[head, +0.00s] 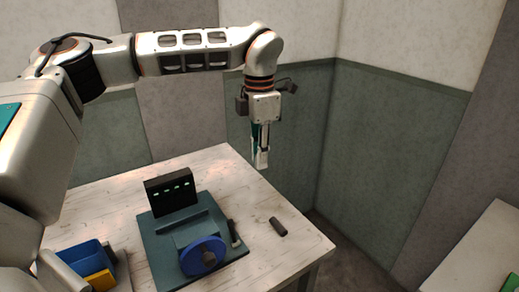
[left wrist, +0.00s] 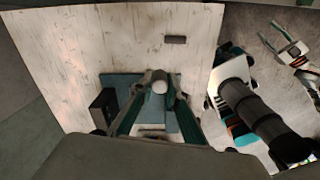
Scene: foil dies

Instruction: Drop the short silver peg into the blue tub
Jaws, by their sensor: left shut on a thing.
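My left gripper (head: 261,162) hangs pointing down above the back right part of the table in the head view. In the left wrist view its fingers (left wrist: 160,84) are shut on a short, pale, round-ended piece, the silver peg (left wrist: 160,87). In the head view the peg is hardly visible between the fingers. The blue tub (head: 82,256) stands at the table's front left, well apart from the gripper. My right gripper (left wrist: 270,35) shows small at the upper right of the left wrist view, its fingers spread and empty.
A green fixture (head: 160,247) with a black panel (head: 171,192) and a blue wheel (head: 203,256) stands mid-table. A dark cylinder (head: 278,226) lies to its right. A yellow bin (head: 100,280) adjoins the tub. The table's back (head: 205,165) is clear.

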